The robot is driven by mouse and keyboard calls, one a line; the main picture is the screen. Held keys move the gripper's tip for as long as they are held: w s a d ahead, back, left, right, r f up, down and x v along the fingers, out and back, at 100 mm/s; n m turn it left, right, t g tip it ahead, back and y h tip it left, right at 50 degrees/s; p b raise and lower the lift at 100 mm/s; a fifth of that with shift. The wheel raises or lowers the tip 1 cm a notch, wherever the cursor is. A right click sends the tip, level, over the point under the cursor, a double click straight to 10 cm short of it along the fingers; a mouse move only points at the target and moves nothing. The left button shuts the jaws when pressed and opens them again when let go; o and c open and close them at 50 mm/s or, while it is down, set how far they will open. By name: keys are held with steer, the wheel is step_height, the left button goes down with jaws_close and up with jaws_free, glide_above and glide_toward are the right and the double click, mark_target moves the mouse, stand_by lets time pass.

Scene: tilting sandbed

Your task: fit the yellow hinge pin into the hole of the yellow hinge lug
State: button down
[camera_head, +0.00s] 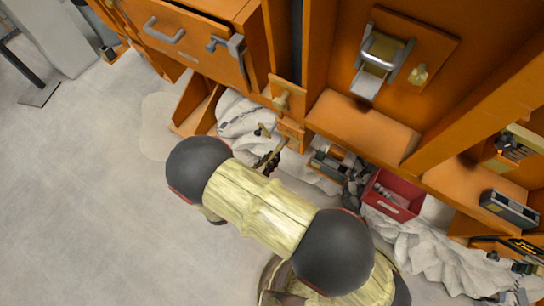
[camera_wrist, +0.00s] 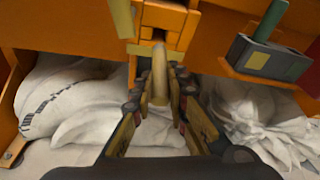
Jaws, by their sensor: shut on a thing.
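The yellow hinge pin (camera_wrist: 160,72) is a pale, round-ended rod held between the fingers of my gripper (camera_wrist: 158,98) in the wrist view. It points away from me toward an orange-yellow block on the cabinet front, which looks like the yellow hinge lug (camera_wrist: 163,24). The pin's tip overlaps the block's lower part in this view; I cannot tell whether they touch.
A drawer (camera_head: 185,35) with grey handles is at the upper left. White sacks or cloth (camera_wrist: 70,95) lie under the cabinet. A red bin (camera_head: 393,195) and a grey box with a green handle (camera_wrist: 264,58) stand to the right. Open floor (camera_head: 90,200) is at left.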

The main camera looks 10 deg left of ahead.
mark_target(282, 141)
stand_by(0.3)
steer(key=shift+w+d+r, duration=0.1)
steer(key=shift+w+d, duration=0.1)
steer(key=shift+w, duration=0.3)
steer(key=shift+w+d+r, duration=0.1)
steer(key=shift+w+d, duration=0.1)
steer(key=shift+w, duration=0.25)
steer(key=shift+w+d+r+p, duration=0.25)
steer(key=shift+w+d, duration=0.15)
steer(key=shift+w, duration=0.6)
steer(key=shift+w+d+r+p, duration=0.15)
steer(key=shift+w+d, duration=0.3)
steer(key=shift+w, duration=0.6)
steer(key=shift+w+d+r+p, duration=0.15)
steer(key=shift+w+d+p, duration=0.2)
steer(key=shift+w, duration=0.65)
stand_by(1.5)
steer(key=c, duration=1.7)
jaws_free()
steer(key=shift+o, duration=0.2)
steer(key=shift+d, duration=0.1)
steer(key=shift+s, duration=0.1)
steer(key=v, duration=1.2)
